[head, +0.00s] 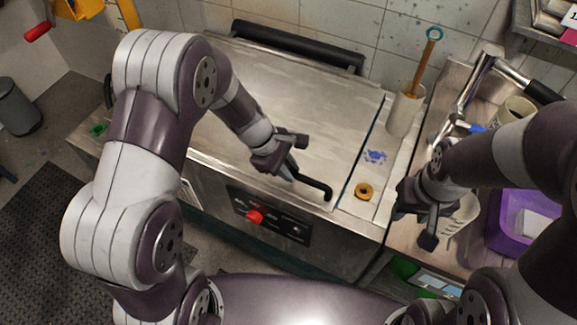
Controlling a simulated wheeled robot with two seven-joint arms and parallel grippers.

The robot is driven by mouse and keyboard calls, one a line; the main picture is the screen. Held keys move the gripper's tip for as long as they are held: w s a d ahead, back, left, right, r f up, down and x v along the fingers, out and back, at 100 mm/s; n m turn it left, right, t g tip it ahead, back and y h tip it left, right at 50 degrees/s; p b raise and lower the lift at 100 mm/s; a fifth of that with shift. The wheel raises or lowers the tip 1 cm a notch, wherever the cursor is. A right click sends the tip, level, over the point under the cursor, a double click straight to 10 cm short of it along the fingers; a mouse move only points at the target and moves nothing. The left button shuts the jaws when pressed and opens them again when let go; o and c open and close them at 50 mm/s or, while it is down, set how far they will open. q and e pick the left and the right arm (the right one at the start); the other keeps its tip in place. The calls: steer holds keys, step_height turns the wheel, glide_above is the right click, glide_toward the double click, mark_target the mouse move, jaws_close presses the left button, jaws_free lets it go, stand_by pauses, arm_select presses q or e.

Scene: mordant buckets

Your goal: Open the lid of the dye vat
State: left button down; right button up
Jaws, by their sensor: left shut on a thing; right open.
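The dye vat (350,228) is a steel cabinet in the middle of the head view. Its flat metal lid (310,105) lies level on top and looks closed. A black bar handle (318,190) runs along the lid's front edge. My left gripper (290,160) is at this handle, shut on its left part; the fingers hide that part. The right end of the handle shows free. My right gripper (428,222) is open and empty, right of the vat, over a white basket that it partly hides.
A control panel with a red knob (254,217) is on the vat's front. On the right ledge stand a beige holder (403,112) with a wooden-handled tool and a brass ring (364,191). A purple bin (508,225) and a faucet (470,95) are further right.

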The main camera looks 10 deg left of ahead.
arm_select(q)
steer(key=shift+r, duration=0.2)
steer(key=w+d+r+p, duration=0.1)
steer(key=w+r+p, duration=0.2)
steer(key=r+p, duration=0.4)
steer(key=w+d+r+p, duration=0.1)
steer(key=w+r+p, duration=0.3)
steer(key=r+p, duration=0.3)
steer(key=w+d+r+p, duration=0.1)
steer(key=w+r+p, duration=0.3)
steer(key=r+p, duration=0.4)
step_height(320, 180, up, 3)
steer(key=shift+d+f, duration=0.15)
steer(key=shift+d, duration=0.1)
steer(key=shift+s, duration=0.1)
